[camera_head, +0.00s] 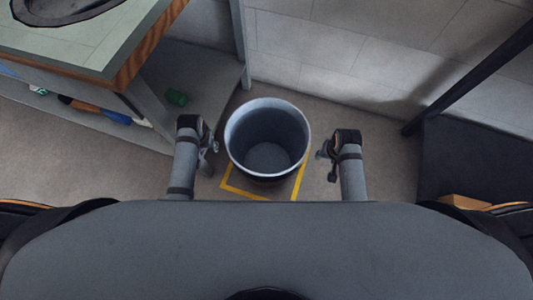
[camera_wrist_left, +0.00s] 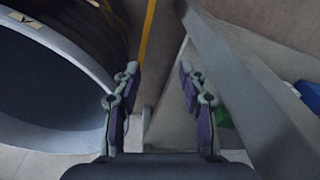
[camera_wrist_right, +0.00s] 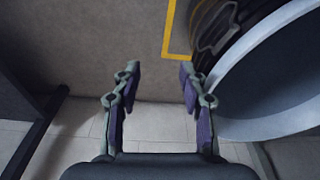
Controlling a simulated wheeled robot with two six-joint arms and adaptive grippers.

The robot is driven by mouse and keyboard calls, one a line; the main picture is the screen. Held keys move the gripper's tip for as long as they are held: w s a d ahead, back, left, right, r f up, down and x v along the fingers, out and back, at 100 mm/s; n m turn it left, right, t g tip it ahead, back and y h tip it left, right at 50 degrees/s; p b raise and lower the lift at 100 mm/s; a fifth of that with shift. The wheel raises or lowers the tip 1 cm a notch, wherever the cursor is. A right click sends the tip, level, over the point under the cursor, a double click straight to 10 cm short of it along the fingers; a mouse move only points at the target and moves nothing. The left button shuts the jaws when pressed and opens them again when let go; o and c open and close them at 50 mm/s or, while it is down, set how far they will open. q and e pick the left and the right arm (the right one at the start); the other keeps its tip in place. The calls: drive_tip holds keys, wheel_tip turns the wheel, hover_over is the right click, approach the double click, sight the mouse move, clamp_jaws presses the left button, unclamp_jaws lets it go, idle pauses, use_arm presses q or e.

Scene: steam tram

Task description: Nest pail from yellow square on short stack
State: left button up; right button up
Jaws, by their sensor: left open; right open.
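A grey pail (camera_head: 266,140) with a pale rim stands upright on the floor, and I see into its empty inside. It stands on the yellow square (camera_head: 245,192), whose tape outline shows in front and to the right. My left gripper (camera_head: 213,147) is open just left of the pail; in the left wrist view the pail (camera_wrist_left: 60,75) is beside the fingers, not between them. My right gripper (camera_head: 323,154) is open just right of the pail; in the right wrist view the pail (camera_wrist_right: 275,75) is beside the fingers. I cannot make out a short stack.
A green-topped bench (camera_head: 110,35) with a lower shelf (camera_head: 190,65) stands at the left, with a green item (camera_head: 176,97) on the shelf. A dark box-like block (camera_head: 475,150) and a dark post (camera_head: 470,75) stand at the right. A pale wall is behind.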

sight(229, 136)
use_arm(q)
drive_tip(key=shift+g+h, duration=0.3)
drive_tip(key=shift+g, duration=0.4)
drive_tip(key=w+d+r, duration=0.1)
drive_tip(key=w+d, duration=0.1)
drive_tip(key=w+d+b, duration=0.1)
drive_tip(key=w+d, duration=0.1)
drive_tip(key=w, duration=0.1)
drive_tip(key=w+d+r+b, duration=0.1)
drive_tip(key=w+d, duration=0.1)
drive_tip(key=w, duration=0.1)
drive_tip(key=shift+w+d+r, duration=0.15)
drive_tip(key=shift+d+r, duration=0.05)
drive_tip(key=shift+r, duration=0.1)
use_arm(e)
drive_tip(key=w+a+m+g+y, duration=0.1)
drive_tip(key=w+a+m, duration=0.1)
drive_tip(key=w+a, duration=0.2)
drive_tip(key=shift+w+a+r+m, duration=0.15)
drive_tip(key=shift+a+r+m, duration=0.25)
drive_tip(key=shift+a, duration=0.5)
use_arm(q)
wheel_tip(229, 136, down, 11)
drive_tip(key=shift+r, duration=0.2)
use_arm(e)
drive_tip(key=f, duration=1)
drive_tip(key=shift+w+a+f, duration=0.15)
drive_tip(key=shift+a+f, duration=0.1)
drive_tip(key=shift+a, duration=0.1)
